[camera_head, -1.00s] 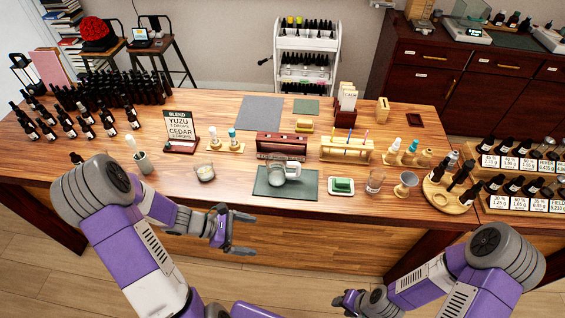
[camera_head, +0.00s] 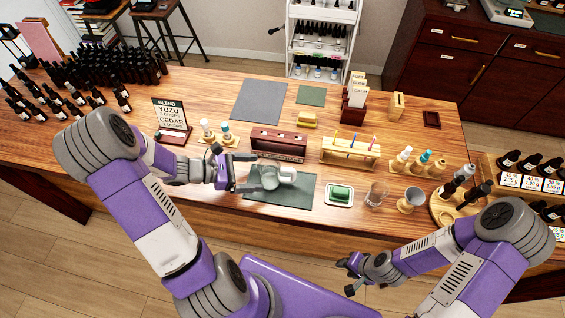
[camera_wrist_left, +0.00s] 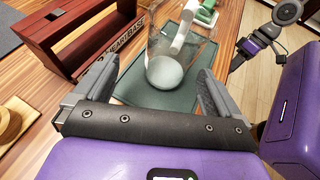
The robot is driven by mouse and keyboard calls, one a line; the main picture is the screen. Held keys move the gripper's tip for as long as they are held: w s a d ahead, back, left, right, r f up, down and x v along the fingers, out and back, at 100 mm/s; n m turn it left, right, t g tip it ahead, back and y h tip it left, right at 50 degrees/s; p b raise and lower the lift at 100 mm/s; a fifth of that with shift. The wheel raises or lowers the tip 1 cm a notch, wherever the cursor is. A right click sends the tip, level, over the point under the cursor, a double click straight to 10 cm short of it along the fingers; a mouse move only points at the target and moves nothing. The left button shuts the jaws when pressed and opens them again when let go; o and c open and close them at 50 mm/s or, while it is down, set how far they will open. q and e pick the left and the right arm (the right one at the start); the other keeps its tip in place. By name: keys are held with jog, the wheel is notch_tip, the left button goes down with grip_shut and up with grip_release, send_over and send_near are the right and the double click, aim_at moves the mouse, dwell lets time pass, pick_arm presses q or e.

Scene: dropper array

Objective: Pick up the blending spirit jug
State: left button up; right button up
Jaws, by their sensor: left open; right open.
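A clear glass jug (camera_head: 270,178) with a handle on its right side stands on the dark green mat (camera_head: 300,192). In the left wrist view the jug (camera_wrist_left: 168,62) is ahead, between and beyond the fingertips, with pale liquid or a pale base at its bottom. My left gripper (camera_head: 240,174) is open just left of the jug. Its two fingers also show in the left wrist view (camera_wrist_left: 150,88), with nothing held between them. I cannot tell whether a finger touches the glass. My right gripper (camera_head: 349,277) is open and empty in front of the table's front edge.
A dark red wooden rack (camera_head: 278,144) stands just behind the jug. A green block on a white dish (camera_head: 340,193), a drinking glass (camera_head: 377,194) and a metal cup (camera_head: 411,199) stand to the right. A test tube rack (camera_head: 349,150) is behind them.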

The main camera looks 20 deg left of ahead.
aim_at(271, 177)
pick_arm(q)
jog(key=shift+d+f, duration=0.2)
jog(key=shift+d, duration=0.25)
jog(key=x, duration=0.5)
jog(key=shift+s+d+f+b, duration=0.2)
jog(key=shift+s+d+b, duration=0.05)
jog(key=shift+d+b, duration=0.05)
jog(key=c, duration=1.1)
